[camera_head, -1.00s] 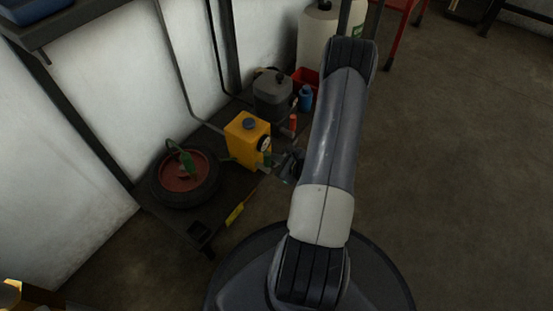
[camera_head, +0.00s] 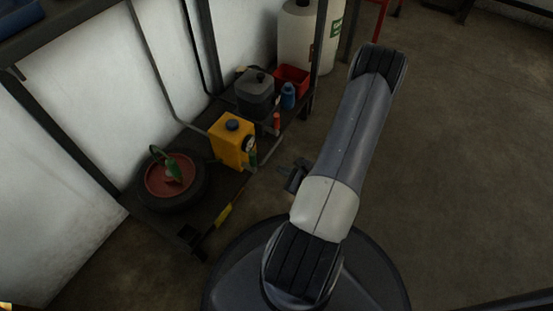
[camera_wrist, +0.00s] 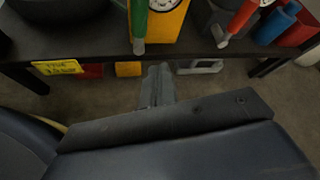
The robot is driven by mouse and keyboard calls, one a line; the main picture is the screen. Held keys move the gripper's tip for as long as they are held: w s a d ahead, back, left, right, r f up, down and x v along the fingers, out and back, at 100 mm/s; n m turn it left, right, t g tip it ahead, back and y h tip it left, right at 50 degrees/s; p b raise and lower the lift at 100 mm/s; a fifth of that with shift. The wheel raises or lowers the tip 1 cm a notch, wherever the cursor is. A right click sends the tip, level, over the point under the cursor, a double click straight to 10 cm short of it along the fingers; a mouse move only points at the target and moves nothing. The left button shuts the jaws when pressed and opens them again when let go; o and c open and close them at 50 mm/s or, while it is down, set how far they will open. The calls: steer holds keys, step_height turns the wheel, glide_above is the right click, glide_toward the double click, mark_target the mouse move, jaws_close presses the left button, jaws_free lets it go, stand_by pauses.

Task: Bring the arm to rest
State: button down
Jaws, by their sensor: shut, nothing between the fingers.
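My gripper (camera_head: 294,176) is partly hidden behind my arm in the head view, over the floor to the right of the low shelf's front edge. Its fingers also show in the wrist view (camera_wrist: 157,85), closed together and empty, in front of the shelf. My arm is bent, with its elbow raised high above my base.
The low dark shelf (camera_head: 214,205) holds a red-hubbed wheel (camera_head: 150,195), a yellow container (camera_head: 230,148), a grey canister (camera_head: 254,95), a blue bottle (camera_head: 288,96) and a red bin (camera_head: 294,78). A white tank (camera_head: 297,40) stands behind. Floor at right is clear.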

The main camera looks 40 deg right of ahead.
steer(key=shift+s+a, duration=0.1)
steer(key=shift+s, duration=0.45)
